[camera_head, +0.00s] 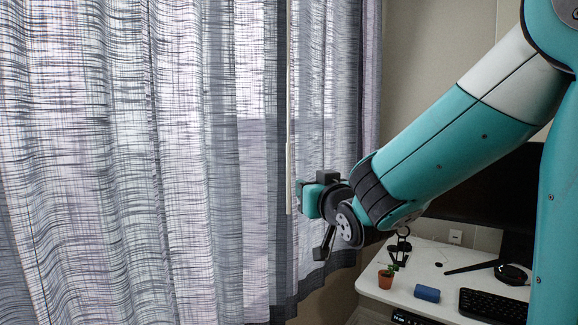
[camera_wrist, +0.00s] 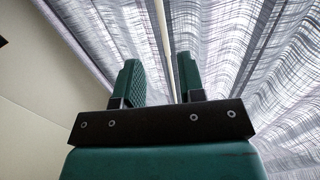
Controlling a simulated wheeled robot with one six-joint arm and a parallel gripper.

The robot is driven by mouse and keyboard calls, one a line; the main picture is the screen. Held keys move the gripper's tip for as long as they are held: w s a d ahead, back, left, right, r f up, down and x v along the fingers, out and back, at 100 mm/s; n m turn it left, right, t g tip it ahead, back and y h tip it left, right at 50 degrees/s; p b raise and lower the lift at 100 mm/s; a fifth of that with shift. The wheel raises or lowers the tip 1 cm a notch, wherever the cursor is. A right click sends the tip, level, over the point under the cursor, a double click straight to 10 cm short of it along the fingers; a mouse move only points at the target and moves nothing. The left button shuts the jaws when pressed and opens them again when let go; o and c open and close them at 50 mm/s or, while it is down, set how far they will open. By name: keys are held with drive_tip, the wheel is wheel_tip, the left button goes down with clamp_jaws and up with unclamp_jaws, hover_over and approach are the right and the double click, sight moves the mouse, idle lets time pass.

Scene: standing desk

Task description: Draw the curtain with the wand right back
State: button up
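Grey-white woven curtain cloth hangs in two parts: a wide left panel (camera_head: 130,150) and a narrower right panel (camera_head: 330,90), their dark edges meeting near the picture's middle. A thin pale wand (camera_head: 289,170) hangs upright at that meeting line. My gripper (camera_head: 302,198) is at the wand's lower end, just right of it. In the wrist view my gripper (camera_wrist: 158,62) has its two green fingers apart, and the wand (camera_wrist: 164,40) runs up between them, closer to the right finger. No finger is seen closed on it. I cannot tell whether the wand lies fully inside the gap.
A white desk (camera_head: 435,265) stands at the lower right with a potted plant (camera_head: 386,278), a blue cylinder (camera_head: 427,294), a keyboard (camera_head: 492,306) and a dark monitor (camera_head: 480,200). Beige wall (camera_head: 420,60) shows right of the curtain.

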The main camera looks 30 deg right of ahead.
sight(289, 175)
drive_tip(key=p+x, duration=0.6)
drive_tip(key=p, duration=0.1)
drive_tip(key=p+x, duration=0.6)
drive_tip(key=p, duration=0.1)
drive_tip(key=shift+w+r, duration=0.1)
drive_tip(key=shift+r, duration=0.15)
drive_tip(key=shift+w+d+f+p, duration=0.1)
drive_tip(key=shift+w+f+p, duration=0.15)
drive_tip(key=shift+w+p, duration=0.35)
drive_tip(key=shift+d, duration=0.1)
clamp_jaws()
